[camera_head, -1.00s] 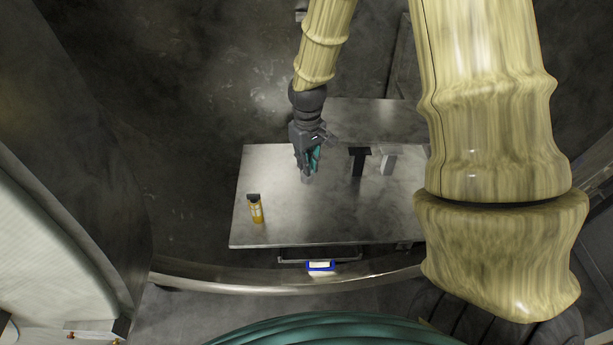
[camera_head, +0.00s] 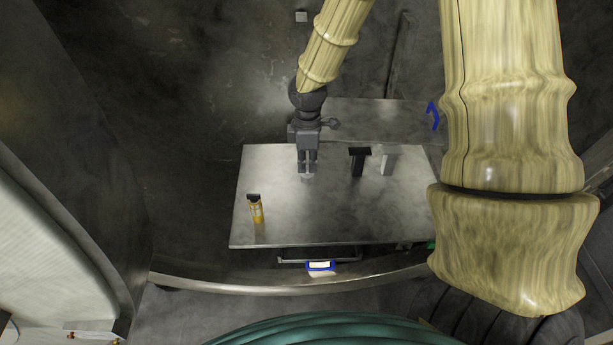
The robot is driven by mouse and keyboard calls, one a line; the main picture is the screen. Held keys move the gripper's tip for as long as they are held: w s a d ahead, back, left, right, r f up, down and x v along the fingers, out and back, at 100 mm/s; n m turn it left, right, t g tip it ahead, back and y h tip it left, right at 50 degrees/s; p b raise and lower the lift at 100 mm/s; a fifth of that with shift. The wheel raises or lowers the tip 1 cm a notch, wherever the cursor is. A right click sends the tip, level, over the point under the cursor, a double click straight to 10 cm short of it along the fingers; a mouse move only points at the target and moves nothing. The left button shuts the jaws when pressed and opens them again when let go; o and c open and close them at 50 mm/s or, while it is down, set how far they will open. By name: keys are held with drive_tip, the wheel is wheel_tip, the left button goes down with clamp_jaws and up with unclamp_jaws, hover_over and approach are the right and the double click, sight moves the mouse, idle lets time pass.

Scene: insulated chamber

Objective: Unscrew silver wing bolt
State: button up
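My gripper (camera_head: 307,171) points down over the upper middle of the metal table. Its two dark fingers are side by side with a narrow gap between them. A small light-grey piece (camera_head: 307,177) shows right at the fingertips; it may be the silver wing bolt, but it is too small to be sure. I cannot tell whether the fingers grip it or only stand around it. To the right, a black T-shaped piece (camera_head: 359,161) and a light-grey T-shaped piece (camera_head: 388,161) stand upright on the table, apart from my gripper.
A yellow bottle with a dark cap (camera_head: 256,209) stands at the table's left. The metal table (camera_head: 330,220) is clear in its front middle. A blue-framed label (camera_head: 320,266) is below its front edge. A curved metal rail (camera_head: 220,289) runs in front. A blue handle (camera_head: 433,116) shows at the right.

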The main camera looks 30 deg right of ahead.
sight(307, 166)
drive_tip(key=shift+o, duration=0.9)
drive_tip(key=shift+r, duration=2.5)
